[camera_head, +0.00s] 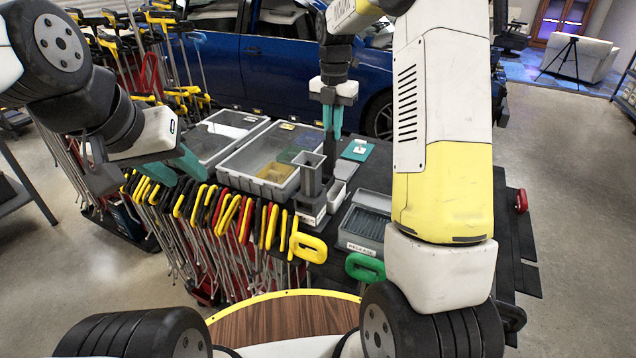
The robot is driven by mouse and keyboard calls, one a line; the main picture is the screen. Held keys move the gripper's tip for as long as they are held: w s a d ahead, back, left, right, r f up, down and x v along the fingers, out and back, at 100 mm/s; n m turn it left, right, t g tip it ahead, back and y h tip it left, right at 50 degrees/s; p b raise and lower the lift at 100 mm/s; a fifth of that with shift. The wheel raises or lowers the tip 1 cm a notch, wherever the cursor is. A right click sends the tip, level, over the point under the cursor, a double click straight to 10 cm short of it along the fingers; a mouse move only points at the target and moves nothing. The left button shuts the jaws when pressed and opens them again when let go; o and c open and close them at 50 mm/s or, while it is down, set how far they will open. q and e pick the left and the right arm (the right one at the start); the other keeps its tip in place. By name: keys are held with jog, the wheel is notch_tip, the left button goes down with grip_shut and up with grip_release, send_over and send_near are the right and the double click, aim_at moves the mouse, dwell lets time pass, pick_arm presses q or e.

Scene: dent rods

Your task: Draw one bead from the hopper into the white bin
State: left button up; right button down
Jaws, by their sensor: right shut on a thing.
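The hopper (311,177) is a tall grey open-topped box standing upright on a grey base, right of the table's middle. A small white bin (336,197) sits just right of the hopper's base; I cannot see what is in it. My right gripper (333,137) points down with teal fingers above and just behind the hopper. It is shut on a dark upright piece (328,150), partly hidden by the fingers. My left gripper (177,168) is at the left, over the table's front-left edge, with its teal fingers apart and nothing between them. No single bead can be made out.
A large grey divided tray (230,168) with yellow and green contents lies left of the hopper. A grey labelled box (362,222) stands to the right front. A teal pad (357,150) lies behind it. Several yellow-handled rods (230,215) hang along the front edge.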

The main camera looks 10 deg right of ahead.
jog(key=shift+a, duration=0.1)
jog(key=s+a, duration=0.3)
jog(key=s, duration=0.2)
jog(key=shift+s+a, duration=0.15)
jog(key=shift+a, duration=0.15)
dwell(0.5)
dwell(0.5)
jog(key=c, duration=1.6)
grip_release()
jog(key=shift+o, duration=0.2)
notch_tip(320, 180, up, 7)
